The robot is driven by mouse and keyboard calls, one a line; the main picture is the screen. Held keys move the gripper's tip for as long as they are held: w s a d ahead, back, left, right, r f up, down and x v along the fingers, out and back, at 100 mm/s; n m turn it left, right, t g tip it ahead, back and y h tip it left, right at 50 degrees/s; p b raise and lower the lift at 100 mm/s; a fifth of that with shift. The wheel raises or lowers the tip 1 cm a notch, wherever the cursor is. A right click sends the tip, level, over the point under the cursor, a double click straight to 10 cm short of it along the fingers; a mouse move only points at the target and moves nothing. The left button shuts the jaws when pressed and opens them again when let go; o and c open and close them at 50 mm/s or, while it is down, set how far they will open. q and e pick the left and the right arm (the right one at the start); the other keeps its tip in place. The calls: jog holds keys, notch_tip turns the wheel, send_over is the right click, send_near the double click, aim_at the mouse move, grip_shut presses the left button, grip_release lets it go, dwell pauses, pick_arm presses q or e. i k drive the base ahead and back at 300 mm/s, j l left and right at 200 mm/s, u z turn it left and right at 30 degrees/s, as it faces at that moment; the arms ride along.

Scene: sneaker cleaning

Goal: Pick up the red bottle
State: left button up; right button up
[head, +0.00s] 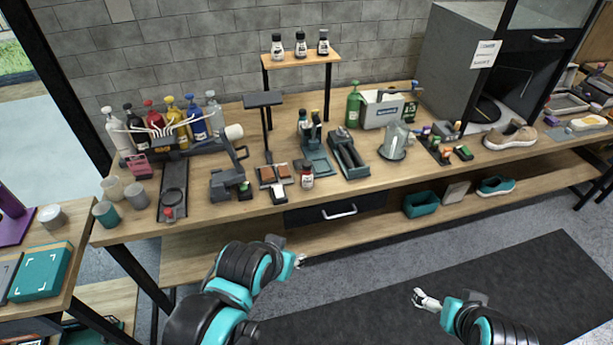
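My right gripper (425,298) is farther right over the dark floor mat, far from the bottle. Its finger opening is unclear.
A small bottle with a red label (307,176) stands near the bench's front edge. Pink container (138,165), cups (113,189) and a dark tray (173,190) lie in front of the rack. A vertical stand (266,125) rises right of it. The floor mat (520,275) is clear.

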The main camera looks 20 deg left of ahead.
aim_at(306, 175)
jog(key=i+j+u, duration=0.15)
jog(key=u, duration=0.2)
jog(key=i+j+u, duration=0.1)
jog(key=u, duration=0.25)
jog(key=i+u, duration=0.2)
jog(key=u, duration=0.15)
